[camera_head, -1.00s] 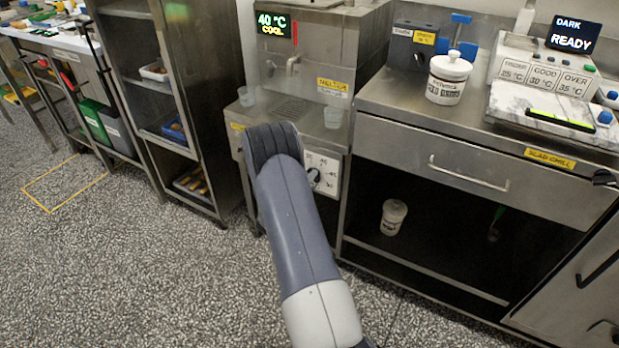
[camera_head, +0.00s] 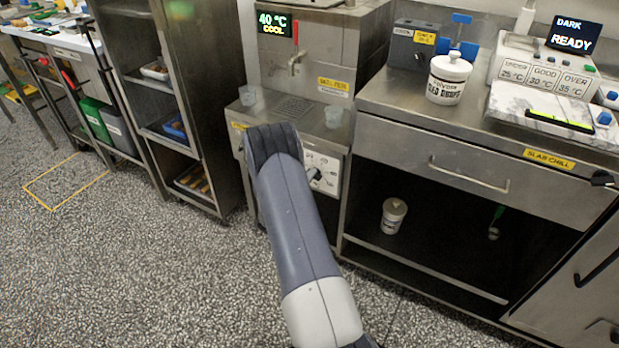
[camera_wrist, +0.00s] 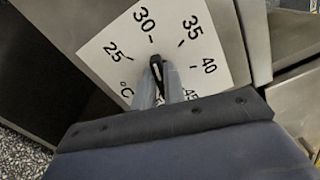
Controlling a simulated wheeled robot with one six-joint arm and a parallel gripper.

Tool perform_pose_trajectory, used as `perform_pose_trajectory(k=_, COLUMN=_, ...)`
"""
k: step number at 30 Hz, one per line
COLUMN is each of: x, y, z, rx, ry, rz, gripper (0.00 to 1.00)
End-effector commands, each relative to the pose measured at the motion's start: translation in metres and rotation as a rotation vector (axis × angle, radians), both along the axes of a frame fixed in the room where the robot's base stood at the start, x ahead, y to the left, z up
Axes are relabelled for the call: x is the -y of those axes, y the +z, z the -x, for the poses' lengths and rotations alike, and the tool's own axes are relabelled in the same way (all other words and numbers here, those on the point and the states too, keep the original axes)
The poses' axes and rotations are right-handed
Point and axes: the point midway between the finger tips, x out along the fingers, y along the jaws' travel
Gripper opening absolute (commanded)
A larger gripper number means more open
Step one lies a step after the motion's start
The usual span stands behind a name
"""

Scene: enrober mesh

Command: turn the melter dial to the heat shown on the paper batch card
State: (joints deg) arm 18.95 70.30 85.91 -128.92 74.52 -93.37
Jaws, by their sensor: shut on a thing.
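The melter (camera_head: 345,60) stands at the back centre, and its screen (camera_head: 274,25) reads 40 °C COOL. Its white dial plate (camera_head: 327,160) is on the front and partly hidden by my arm. In the wrist view the plate (camera_wrist: 213,62) shows 25, 30, 35, 40 and a partly covered 45. The black dial knob (camera_wrist: 157,66) has a light pointer line aimed about at 30. My gripper (camera_wrist: 161,86) is shut on the knob, with its fingers on both sides. I cannot make out the batch card.
Clear cups (camera_head: 333,116) stand on the melter's ledge. To the right is a steel counter (camera_head: 400,105) with a white lidded jar (camera_head: 448,78) and a slab chill unit. A steel rack (camera_head: 200,150) stands to the left. The speckled floor in front is clear.

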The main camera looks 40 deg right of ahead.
Motion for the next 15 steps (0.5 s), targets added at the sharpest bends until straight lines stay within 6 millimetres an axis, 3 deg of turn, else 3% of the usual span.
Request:
perform_pose_trajectory(k=6, x=-0.0002, y=-0.0006, z=-0.0001, rx=0.0, ry=0.0, rz=-0.001, gripper=0.0)
perform_pose_trajectory(k=7, x=0.0, y=-0.0005, z=-0.0001, rx=0.0, ry=0.0, rz=-0.001, gripper=0.13)
perform_pose_trajectory(k=15, x=0.0, y=-0.0002, z=0.0, rx=0.001, ry=0.0, rz=-0.001, gripper=0.33)
